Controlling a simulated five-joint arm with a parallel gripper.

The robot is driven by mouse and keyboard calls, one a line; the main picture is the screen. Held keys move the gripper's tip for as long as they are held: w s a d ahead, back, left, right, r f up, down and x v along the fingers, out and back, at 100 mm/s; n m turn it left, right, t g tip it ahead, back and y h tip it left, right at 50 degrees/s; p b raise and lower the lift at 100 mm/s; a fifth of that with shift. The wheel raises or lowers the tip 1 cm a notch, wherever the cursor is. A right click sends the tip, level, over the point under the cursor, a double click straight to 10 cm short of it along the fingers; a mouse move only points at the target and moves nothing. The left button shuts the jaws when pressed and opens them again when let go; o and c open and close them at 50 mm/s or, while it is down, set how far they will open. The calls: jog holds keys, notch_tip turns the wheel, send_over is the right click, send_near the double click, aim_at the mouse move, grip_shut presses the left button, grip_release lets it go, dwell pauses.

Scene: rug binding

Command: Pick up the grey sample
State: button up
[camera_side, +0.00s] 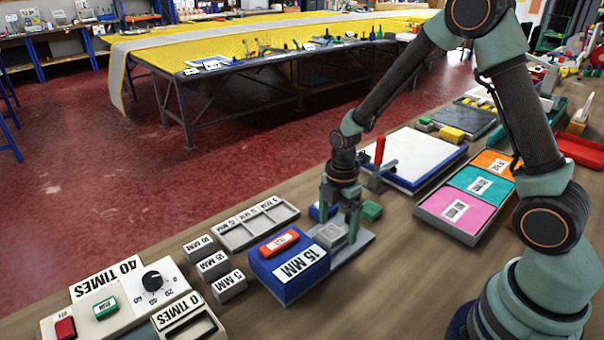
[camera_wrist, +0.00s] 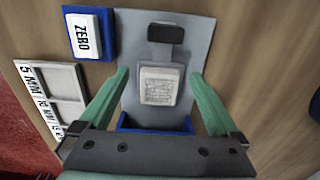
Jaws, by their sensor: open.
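The grey sample (camera_side: 331,235) is a small pale grey block on the grey plate (camera_side: 352,254) of a blue gauge box marked 15 MM (camera_side: 292,268). In the wrist view the sample (camera_wrist: 158,86) shows faint print on its top and lies flat on the grey plate (camera_wrist: 183,55). My gripper (camera_side: 339,214) is over the sample in the side view, its green fingers pointing down. In the wrist view my gripper (camera_wrist: 158,74) is open, with one finger on each side of the sample. Gaps show between fingers and sample. How high the fingertips are is hard to tell.
A blue-based ZERO button (camera_wrist: 89,36) stands beside the plate. A green block (camera_side: 371,210) is right of my gripper. A divided grey tray (camera_side: 257,223), several marked blocks (camera_side: 213,264) and a control box (camera_side: 122,305) stand left. Coloured swatches (camera_side: 457,208) lie right.

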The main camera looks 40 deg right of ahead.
grip_shut()
jog(key=shift+r, duration=0.1)
